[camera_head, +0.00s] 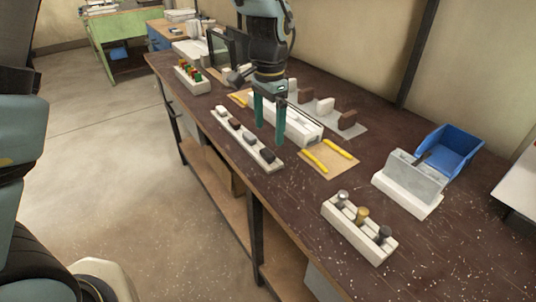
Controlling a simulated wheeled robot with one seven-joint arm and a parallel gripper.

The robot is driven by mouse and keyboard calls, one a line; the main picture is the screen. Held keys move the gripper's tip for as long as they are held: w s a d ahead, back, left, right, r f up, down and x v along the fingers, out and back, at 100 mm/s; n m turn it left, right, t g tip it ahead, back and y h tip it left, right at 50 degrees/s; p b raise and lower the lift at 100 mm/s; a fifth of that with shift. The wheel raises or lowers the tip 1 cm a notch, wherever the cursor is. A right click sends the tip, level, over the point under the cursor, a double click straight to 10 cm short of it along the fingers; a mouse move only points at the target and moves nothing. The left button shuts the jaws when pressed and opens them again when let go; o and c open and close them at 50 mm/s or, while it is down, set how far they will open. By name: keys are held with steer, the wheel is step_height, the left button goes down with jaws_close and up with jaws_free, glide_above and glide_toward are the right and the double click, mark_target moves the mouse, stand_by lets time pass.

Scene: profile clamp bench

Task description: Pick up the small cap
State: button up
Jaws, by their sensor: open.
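My gripper (269,133) points down with its two teal fingers apart and nothing visible between them. It hangs over the middle of the bench, close to a long white strip rack (280,166). The strip rack holds a row of small pieces: a white one (220,110) at the far end and dark ones, such as the one at the near end (268,155). These look like small caps, but I cannot tell which one the task means. Whether the fingertips are above or beside the rack is hard to tell.
A white clamp block (302,126) stands right of my gripper. Yellow bars lie on a tan mat (332,167). A rack with metal knobs (375,247), a grey plate in a white holder (415,177) and a blue bin (460,142) are nearer right. The front right bench top is clear.

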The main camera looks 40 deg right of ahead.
mark_target(268, 152)
steer(key=shift+w+f+p, duration=0.2)
steer(key=shift+f+p, duration=1.05)
steer(key=shift+f, duration=2.2)
steer(key=c, duration=1.4)
